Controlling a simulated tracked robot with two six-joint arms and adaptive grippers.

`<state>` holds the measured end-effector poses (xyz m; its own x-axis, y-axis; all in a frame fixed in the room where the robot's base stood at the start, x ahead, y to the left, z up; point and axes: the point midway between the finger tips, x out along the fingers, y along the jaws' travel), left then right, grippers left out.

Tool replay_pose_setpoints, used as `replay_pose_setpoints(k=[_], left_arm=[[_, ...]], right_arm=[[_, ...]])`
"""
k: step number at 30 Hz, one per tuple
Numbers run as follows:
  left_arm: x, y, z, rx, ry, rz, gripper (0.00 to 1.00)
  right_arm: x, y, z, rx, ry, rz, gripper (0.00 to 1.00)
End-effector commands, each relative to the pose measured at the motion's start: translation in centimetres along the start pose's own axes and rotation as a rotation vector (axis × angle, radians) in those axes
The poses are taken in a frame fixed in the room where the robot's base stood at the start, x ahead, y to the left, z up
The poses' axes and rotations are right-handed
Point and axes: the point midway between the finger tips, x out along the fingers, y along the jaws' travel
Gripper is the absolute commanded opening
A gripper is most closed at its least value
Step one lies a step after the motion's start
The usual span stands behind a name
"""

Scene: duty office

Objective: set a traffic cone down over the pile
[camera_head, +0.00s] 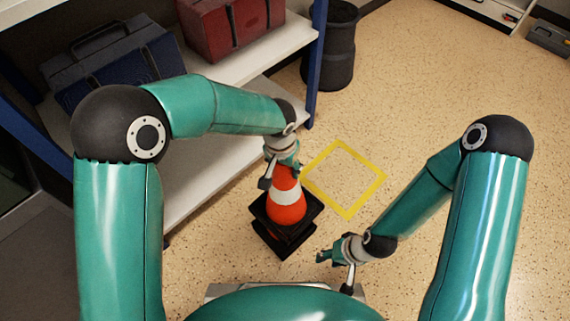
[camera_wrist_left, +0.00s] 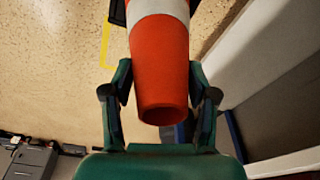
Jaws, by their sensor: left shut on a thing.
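An orange traffic cone (camera_head: 287,208) with a white band and black base stands upright below my left gripper (camera_head: 281,174). My left gripper is shut on the cone's upper end; in the left wrist view its fingers sit on both sides of the orange tip (camera_wrist_left: 161,70). At least one more black base (camera_head: 282,240) shows directly under the held cone's base, the visible part of the pile. The rest of the pile is hidden by the held cone, and I cannot tell whether the cone is fully seated. My right gripper (camera_head: 337,271) is open and empty, to the right of the pile.
A yellow square outline (camera_head: 369,192) on the speckled floor is empty, just behind and right of the cone. A shelf (camera_head: 210,158) with a blue case (camera_head: 118,62) and a red case (camera_head: 228,24) stands left. A black bin (camera_head: 331,48) stands behind. Floor to the right is clear.

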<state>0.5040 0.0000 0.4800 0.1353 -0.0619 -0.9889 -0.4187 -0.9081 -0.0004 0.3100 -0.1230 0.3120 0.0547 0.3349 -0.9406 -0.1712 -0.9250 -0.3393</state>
Motion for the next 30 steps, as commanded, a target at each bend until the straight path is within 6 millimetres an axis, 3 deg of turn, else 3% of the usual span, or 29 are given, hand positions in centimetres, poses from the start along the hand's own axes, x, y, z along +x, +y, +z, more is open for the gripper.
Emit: replay_pose_setpoints(k=[30], left_arm=[[7.6, 0.0, 1.1, 0.001, 0.003, 0.0, 0.0]], right_arm=[[6.4, 2.3, 0.0, 0.0, 0.0, 0.0, 0.4]])
